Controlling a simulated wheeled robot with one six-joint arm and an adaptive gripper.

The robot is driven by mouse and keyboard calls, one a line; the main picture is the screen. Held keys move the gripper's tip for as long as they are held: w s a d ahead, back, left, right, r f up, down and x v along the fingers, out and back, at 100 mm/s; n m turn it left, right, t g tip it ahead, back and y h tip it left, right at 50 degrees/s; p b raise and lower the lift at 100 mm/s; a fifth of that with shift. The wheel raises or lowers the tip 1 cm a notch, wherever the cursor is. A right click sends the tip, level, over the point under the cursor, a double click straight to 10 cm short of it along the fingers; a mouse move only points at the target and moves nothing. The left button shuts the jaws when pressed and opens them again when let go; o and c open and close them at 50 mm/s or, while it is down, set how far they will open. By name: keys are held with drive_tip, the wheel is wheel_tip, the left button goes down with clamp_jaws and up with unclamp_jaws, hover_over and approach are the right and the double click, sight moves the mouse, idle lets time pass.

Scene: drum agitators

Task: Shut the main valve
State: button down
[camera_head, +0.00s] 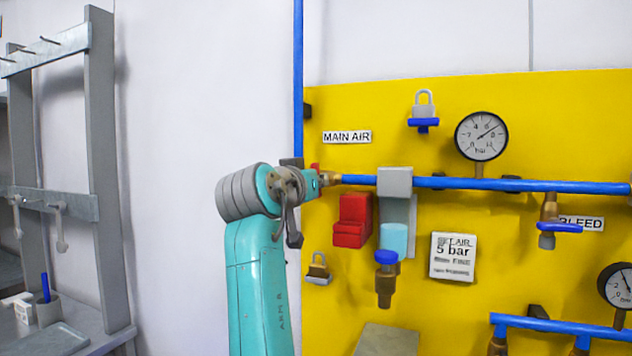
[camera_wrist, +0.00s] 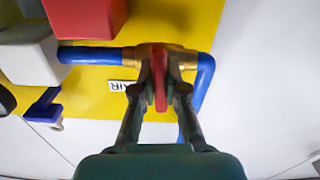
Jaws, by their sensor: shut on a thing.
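The main valve has a brass body (camera_wrist: 170,55) on the blue pipe, beside the "MAIN AIR" label (camera_head: 347,137). In the head view its brass end (camera_head: 333,180) shows just right of my wrist. The valve's red handle (camera_wrist: 160,88) stands between my two fingers in the wrist view. My gripper (camera_wrist: 160,80) is shut on this handle, one finger on each side. In the head view my arm hides most of the valve and the fingertips; only a bit of red (camera_head: 315,168) shows above.
A red block (camera_head: 352,221) and a grey unit (camera_head: 395,182) sit close right of the valve. A gauge (camera_head: 482,136), padlock (camera_head: 424,105) and blue bleed handle (camera_head: 559,227) are farther right on the yellow panel (camera_head: 560,110). A grey rack (camera_head: 103,150) stands left.

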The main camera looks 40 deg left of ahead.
drive_tip(key=shift+m, duration=0.6)
drive_tip(key=c, duration=1.2)
unclamp_jaws()
drive_tip(key=shift+s, duration=0.1)
drive_tip(key=v, duration=1.1)
drive_tip(key=shift+s+d, duration=0.2)
drive_tip(key=shift+s, duration=0.2)
